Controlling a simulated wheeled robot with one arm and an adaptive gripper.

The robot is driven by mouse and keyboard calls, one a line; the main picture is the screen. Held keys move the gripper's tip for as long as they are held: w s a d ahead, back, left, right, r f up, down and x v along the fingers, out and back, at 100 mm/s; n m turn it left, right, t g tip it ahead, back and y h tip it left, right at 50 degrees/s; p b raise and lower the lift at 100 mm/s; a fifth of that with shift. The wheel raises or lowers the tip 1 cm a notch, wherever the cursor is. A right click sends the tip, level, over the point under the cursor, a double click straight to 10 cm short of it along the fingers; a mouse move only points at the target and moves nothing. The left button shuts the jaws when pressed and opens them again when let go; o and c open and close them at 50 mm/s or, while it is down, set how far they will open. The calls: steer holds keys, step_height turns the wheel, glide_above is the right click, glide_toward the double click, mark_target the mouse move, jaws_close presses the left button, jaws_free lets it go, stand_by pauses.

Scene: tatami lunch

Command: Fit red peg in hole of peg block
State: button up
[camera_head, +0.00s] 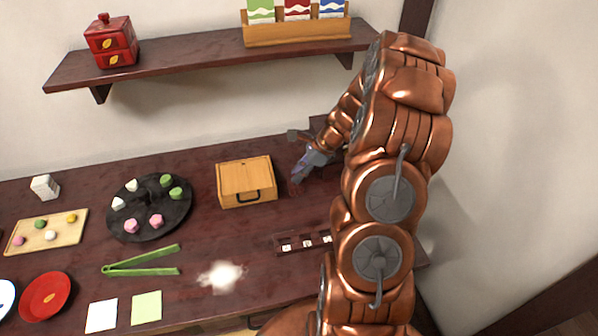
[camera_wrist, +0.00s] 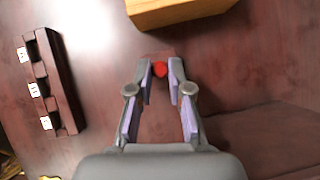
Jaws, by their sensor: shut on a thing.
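My gripper (camera_head: 299,176) is low over the table, just right of the wooden box. In the wrist view its two fingers (camera_wrist: 160,75) are closed in at the tips around the red peg (camera_wrist: 160,69), whose rounded red end shows between them. A small reddish-brown patch lies right beyond the peg; I cannot tell whether it is part of a block. A dark wooden block with slots and three white labels (camera_head: 285,247) lies nearer the front, partly behind my arm. It also shows at the left of the wrist view (camera_wrist: 62,85). I cannot tell whether it is the peg block.
The wooden box (camera_head: 247,180) with a dark handle stands close left of my gripper. A round black tray (camera_head: 130,226), green tongs (camera_head: 140,269) and a red plate (camera_head: 36,300) lie further left. A wall shelf (camera_head: 200,62) hangs above. Table between box and labelled block is clear.

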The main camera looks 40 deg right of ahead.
steer(key=shift+f, duration=0.55)
steer(key=o, duration=0.8)
steer(key=shift+c, duration=0.2)
steer(key=v, duration=1.2)
steer(key=shift+a+r, duration=0.1)
steer(key=shift+a, duration=0.1)
